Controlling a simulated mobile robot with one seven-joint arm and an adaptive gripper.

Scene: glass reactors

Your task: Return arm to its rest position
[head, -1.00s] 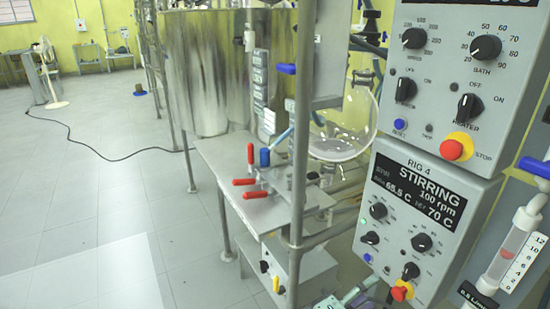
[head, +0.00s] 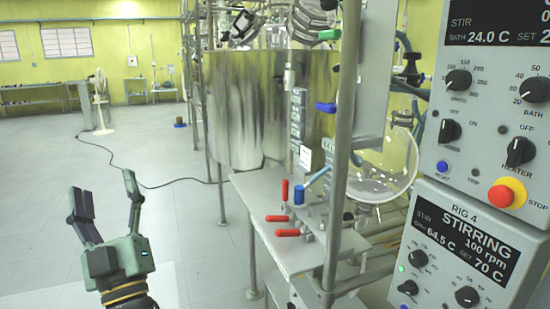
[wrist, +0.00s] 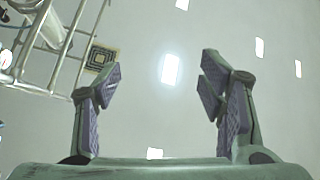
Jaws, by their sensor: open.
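My gripper (head: 104,208) is at the lower left of the head view, pointing up with its two fingers spread. It is empty and stands apart from the rig, over the open floor. In the wrist view my gripper (wrist: 160,95) also shows open, with nothing between the fingers. Behind it there the pale ceiling with bright lamps (wrist: 171,69) shows.
To the right stand a metal frame post (head: 344,150), a grey bench (head: 262,205) with red-handled valves (head: 284,190), a round glass flask (head: 385,170) and control boxes (head: 462,245). A steel tank (head: 245,110) stands behind.

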